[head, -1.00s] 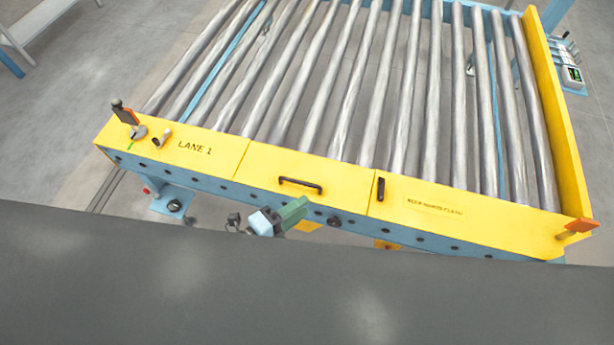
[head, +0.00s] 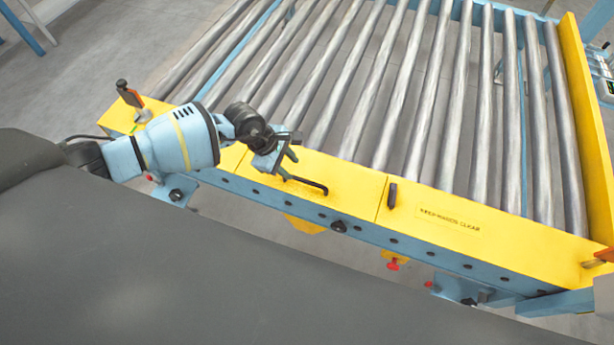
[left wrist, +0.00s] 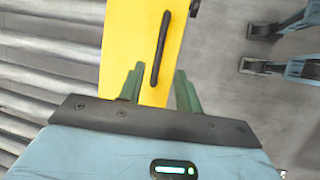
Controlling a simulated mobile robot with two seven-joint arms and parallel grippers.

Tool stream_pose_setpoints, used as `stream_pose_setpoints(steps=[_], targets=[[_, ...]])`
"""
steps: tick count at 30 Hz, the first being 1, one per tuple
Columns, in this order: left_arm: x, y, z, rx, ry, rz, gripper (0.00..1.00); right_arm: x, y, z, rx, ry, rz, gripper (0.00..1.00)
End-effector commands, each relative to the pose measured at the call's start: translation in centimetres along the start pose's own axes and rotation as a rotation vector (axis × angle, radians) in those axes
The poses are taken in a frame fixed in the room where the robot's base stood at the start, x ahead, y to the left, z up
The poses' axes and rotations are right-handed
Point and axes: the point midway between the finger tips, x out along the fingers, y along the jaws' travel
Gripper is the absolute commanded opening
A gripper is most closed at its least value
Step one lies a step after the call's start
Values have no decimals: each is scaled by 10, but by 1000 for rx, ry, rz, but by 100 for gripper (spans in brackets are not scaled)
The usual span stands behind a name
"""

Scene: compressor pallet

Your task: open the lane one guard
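The yellow guard panel (head: 345,182) lies flat along the near side of the roller conveyor and carries a black bar handle (head: 306,186). My left gripper (head: 288,166) is at the left end of this handle, reaching in above the yellow cover. In the left wrist view its two green fingers (left wrist: 159,72) are apart and empty. The handle (left wrist: 161,48) stands ahead of and between the fingertips there, and the yellow panel (left wrist: 145,40) runs beneath it. I cannot tell whether the fingers touch anything. My left arm covers much of the left yellow section. My right gripper is not in view.
A lever with an orange part (head: 129,94) stands at the left end of the yellow cover. A black latch (head: 392,195) sits right of the handle. Rollers (head: 360,95) fill the area behind. A red knob (head: 393,265) hangs below the front rail.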

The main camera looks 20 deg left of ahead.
Motion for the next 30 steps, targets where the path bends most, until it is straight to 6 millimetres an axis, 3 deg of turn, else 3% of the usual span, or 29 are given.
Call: stream_pose_setpoints(steps=[8, 21, 30], targets=[[8, 0, 0, 2, 3, 0, 34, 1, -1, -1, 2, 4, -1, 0], [69, 0, 0, -1, 0, 0, 34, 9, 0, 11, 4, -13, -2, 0], [78, 1, 0, 1, 1, 1, 34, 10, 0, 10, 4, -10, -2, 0]])
